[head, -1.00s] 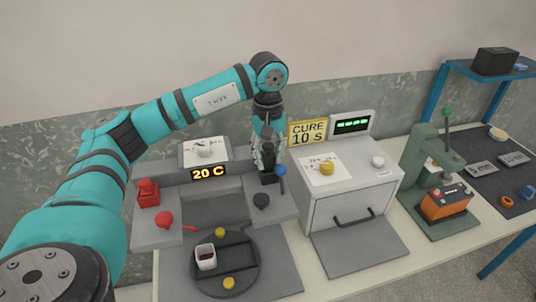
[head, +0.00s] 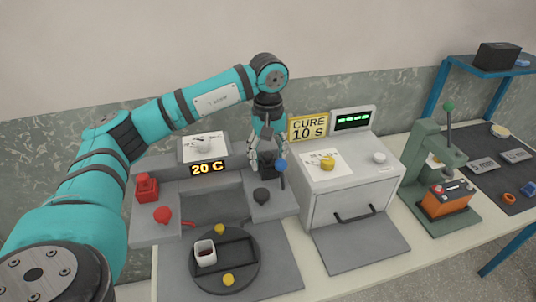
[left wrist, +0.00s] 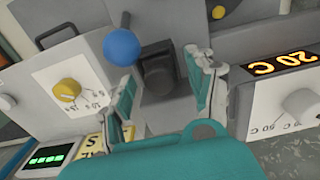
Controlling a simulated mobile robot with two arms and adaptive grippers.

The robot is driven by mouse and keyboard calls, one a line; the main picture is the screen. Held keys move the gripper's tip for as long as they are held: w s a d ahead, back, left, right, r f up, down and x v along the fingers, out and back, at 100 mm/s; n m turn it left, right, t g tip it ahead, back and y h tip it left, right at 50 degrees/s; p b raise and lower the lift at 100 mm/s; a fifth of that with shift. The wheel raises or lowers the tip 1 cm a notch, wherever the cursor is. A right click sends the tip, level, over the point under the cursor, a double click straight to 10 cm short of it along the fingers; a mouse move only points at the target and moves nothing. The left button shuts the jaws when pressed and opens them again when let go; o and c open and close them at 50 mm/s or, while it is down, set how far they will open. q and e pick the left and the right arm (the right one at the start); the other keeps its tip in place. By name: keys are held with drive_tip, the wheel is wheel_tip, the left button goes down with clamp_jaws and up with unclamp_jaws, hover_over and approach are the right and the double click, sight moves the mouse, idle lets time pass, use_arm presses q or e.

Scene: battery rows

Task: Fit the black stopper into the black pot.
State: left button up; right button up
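The black pot (head: 268,168) is a dark blocky piece standing at the right rear of the grey station. It also shows in the left wrist view (left wrist: 158,75), with a rounded dark part on it. My left gripper (head: 267,160) points down at the pot. Its fingers (left wrist: 168,82) are spread on either side of the pot with visible gaps, holding nothing. My right gripper is out of view.
A lever with a blue ball (head: 281,165) stands close beside the pot. A red block (head: 147,187) and red knob (head: 162,214) are at the left. The grey oven (head: 350,200) stands to the right.

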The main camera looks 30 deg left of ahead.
sight(268, 153)
use_arm(q)
wheel_tip(268, 153, up, 12)
idle(0.6)
idle(0.5)
